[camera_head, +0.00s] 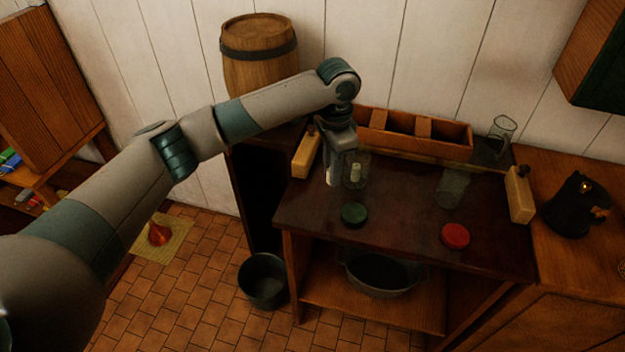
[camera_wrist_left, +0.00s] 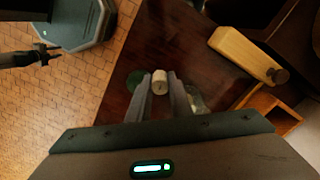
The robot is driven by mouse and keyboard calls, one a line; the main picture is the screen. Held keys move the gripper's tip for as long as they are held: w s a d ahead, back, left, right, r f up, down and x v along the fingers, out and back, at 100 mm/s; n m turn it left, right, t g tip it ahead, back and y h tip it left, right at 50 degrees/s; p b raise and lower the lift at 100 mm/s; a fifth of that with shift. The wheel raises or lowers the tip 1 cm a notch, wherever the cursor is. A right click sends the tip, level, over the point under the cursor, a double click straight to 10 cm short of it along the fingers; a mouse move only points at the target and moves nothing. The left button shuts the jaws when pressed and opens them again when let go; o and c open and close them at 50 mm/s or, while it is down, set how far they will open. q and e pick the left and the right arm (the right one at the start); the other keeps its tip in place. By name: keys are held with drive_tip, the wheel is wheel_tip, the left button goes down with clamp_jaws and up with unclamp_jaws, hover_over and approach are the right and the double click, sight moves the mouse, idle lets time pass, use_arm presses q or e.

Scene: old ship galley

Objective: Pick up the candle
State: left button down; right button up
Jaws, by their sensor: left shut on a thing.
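The candle is a short cream cylinder. In the left wrist view the candle (camera_wrist_left: 160,80) stands between the two fingertips of my left gripper (camera_wrist_left: 160,86), which are shut on it. In the head view the candle (camera_head: 355,174) shows small below my left gripper (camera_head: 342,178), over the dark table, against a clear glass jar. Whether its base touches the tabletop I cannot tell.
A green lid (camera_head: 354,214) lies just in front on the table (camera_head: 400,230). A red lid (camera_head: 455,236) and another glass jar (camera_head: 453,187) are to the right. A wooden crate (camera_head: 440,142) stands behind. A light wooden block (camera_head: 304,158) is at left.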

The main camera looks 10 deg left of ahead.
use_arm(q)
drive_tip(key=d+r, duration=0.1)
drive_tip(key=d, duration=0.1)
drive_tip(key=shift+s+d+r+b, duration=0.1)
drive_tip(key=shift+d+r+b, duration=0.2)
drive_tip(key=shift+d+r, duration=0.1)
drive_tip(key=shift+a+r, duration=0.1)
idle(0.3)
